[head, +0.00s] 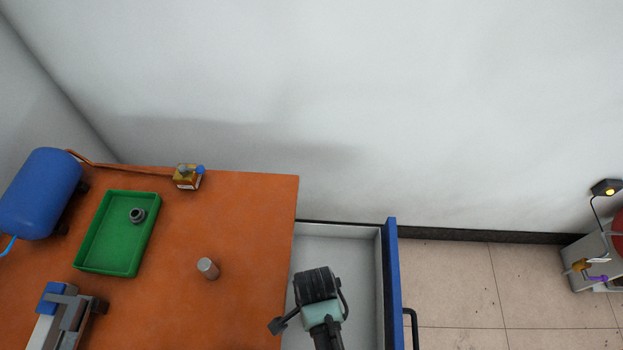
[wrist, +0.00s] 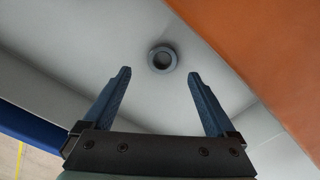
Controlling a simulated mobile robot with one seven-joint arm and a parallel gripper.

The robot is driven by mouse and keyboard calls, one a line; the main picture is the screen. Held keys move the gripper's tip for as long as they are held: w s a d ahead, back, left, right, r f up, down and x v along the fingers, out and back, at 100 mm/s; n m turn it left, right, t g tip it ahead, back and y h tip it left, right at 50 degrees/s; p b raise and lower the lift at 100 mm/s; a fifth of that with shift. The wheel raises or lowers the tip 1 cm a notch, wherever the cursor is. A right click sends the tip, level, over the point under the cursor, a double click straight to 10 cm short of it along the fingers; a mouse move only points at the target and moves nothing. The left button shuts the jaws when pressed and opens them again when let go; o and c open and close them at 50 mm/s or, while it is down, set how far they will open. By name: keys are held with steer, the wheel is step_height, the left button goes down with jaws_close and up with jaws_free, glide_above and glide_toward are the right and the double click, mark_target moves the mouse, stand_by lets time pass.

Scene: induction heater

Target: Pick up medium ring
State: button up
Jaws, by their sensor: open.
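A grey metal ring (wrist: 152,59) lies flat on the floor of the drawer in the wrist view. It is just beyond the gap between my fingertips, near the middle. My gripper (wrist: 159,74) is open and empty, its two dark fingers spread to either side below the ring; the height between them is hard to judge. In the head view my gripper (head: 317,283) is over the open drawer (head: 335,245), and the ring in there is hidden. Another dark grey ring (head: 137,215) lies in the green tray (head: 110,271). I cannot tell which ring is the medium one by size.
The orange table (head: 245,225) stands left of the drawer. It holds a grey cylinder (head: 208,268), a blue tank (head: 40,195), a small yellow device (head: 187,177) and a grey-blue tool (head: 65,315). The drawer's blue front (head: 392,280) bounds the right side.

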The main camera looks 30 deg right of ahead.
steer(key=f, duration=0.4)
steer(key=shift+w+a+f, duration=0.15)
steer(key=shift+a+f, duration=0.1)
steer(key=shift+f, duration=0.15)
steer(key=shift+c, duration=0.3)
jaws_close()
